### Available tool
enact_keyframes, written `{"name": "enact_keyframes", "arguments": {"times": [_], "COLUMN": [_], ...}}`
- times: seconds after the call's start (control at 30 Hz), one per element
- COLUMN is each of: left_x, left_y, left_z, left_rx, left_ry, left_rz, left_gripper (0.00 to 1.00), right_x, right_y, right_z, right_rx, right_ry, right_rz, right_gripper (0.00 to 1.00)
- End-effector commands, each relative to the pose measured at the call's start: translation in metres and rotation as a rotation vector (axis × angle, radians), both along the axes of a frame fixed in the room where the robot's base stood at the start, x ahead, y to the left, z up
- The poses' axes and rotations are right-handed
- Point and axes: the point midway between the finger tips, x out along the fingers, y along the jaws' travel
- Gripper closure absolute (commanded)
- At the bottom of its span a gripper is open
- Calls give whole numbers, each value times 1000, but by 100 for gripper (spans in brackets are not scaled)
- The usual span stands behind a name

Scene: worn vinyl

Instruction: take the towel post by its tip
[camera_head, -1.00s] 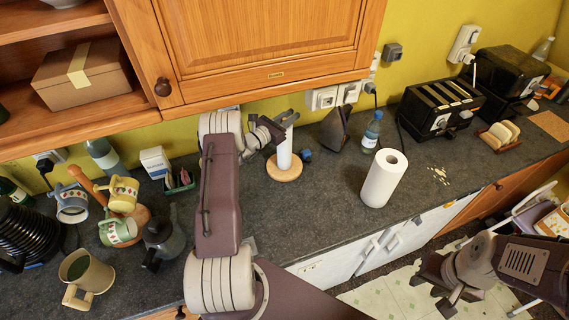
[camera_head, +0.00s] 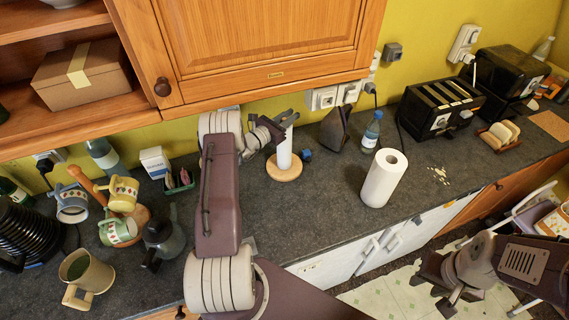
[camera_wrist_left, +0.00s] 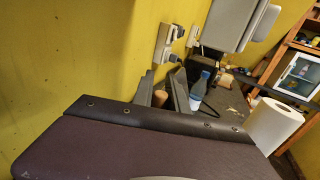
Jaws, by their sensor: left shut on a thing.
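The towel post is a white upright post (camera_head: 284,152) on a round wooden base (camera_head: 284,168), standing on the counter near the wall. My left gripper (camera_head: 284,119) is at the top of the post, shut on its tip; the fingers hide part of that end. In the left wrist view a brown rounded piece (camera_wrist_left: 160,98), which seems to be the tip, shows between the two dark fingers. My right gripper (camera_head: 445,292) hangs at the lower right, away from the post and in front of the counter; its jaws are not clear.
A paper towel roll (camera_head: 382,180) and a blue-labelled bottle (camera_head: 371,131) stand to the right. A dark wedge-shaped object (camera_head: 335,128) is near the post. Mugs (camera_head: 121,194) and a carafe (camera_head: 162,236) crowd the left. A wooden cabinet (camera_head: 255,45) overhangs the counter.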

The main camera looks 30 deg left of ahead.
Motion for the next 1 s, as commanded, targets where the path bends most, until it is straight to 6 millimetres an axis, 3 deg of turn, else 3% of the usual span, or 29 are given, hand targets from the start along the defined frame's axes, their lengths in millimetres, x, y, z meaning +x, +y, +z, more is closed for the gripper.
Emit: {"name": "enact_keyframes", "arguments": {"times": [0.47,0.7,1.0], "left_x": [1,-2,-2], "left_y": [1,-2,-3], "left_z": [4,9,51], "left_rx": [2,3,3], "left_ry": [-9,-10,-11], "left_rz": [0,0,0], "left_gripper": [100,100,100], "right_x": [0,0,0], "right_y": [0,0,0], "right_z": [0,-14,-29], "right_rx": [0,0,0], "right_ry": [0,0,0], "right_rz": [0,0,0], "right_gripper": [64,64,64]}}
